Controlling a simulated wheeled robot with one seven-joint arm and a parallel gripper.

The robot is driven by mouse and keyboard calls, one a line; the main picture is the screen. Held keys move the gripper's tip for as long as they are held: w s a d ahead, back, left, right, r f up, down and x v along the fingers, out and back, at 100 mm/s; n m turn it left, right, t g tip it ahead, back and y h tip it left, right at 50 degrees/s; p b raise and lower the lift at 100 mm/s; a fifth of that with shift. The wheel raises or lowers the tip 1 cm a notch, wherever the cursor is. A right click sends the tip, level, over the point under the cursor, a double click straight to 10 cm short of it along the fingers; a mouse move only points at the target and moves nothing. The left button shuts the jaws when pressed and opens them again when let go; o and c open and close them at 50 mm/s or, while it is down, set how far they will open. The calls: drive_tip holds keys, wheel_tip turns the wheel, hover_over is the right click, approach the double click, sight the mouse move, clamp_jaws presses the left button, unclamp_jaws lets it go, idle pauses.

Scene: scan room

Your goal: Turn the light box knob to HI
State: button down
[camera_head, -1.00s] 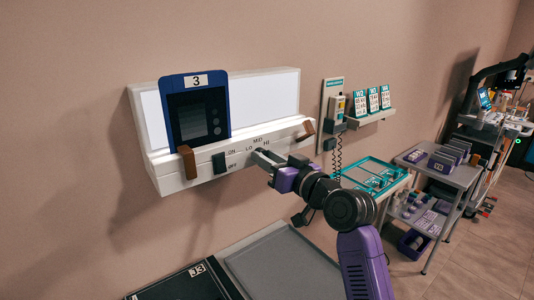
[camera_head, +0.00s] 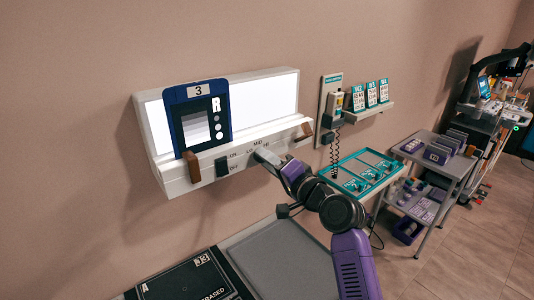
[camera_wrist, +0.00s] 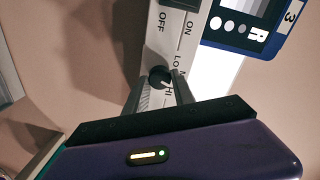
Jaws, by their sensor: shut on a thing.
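The light box (camera_head: 290,131) is on the wall, its white panel lit. Its small black knob (camera_wrist: 159,76) is in the middle of the wrist view, beside the LO, MID and HI lettering; MID is partly hidden by a finger. My gripper (camera_wrist: 160,84) is shut on the knob, with one finger on each side. In the head view my gripper (camera_head: 262,154) covers the knob at the light box's front ledge. I cannot clearly tell which label the knob's mark points to. A black ON/OFF switch (camera_head: 222,166) is to the left of the knob.
A wall-mounted handset (camera_head: 335,104) and a teal tray (camera_head: 366,166) are to the right. A grey pad (camera_head: 285,262) lies below.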

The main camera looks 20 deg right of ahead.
drive_tip(key=shift+f+m+p, duration=0.15)
drive_tip(key=shift+m+p, duration=2.45)
drive_tip(key=shift+m, duration=1.2)
drive_tip(key=c, duration=1.1)
unclamp_jaws()
drive_tip(key=shift+o, duration=0.2)
drive_tip(key=b+v, duration=0.1)
drive_tip(key=v, duration=0.6)
drive_tip(key=shift+s, duration=0.35)
drive_tip(key=shift+d, duration=0.1)
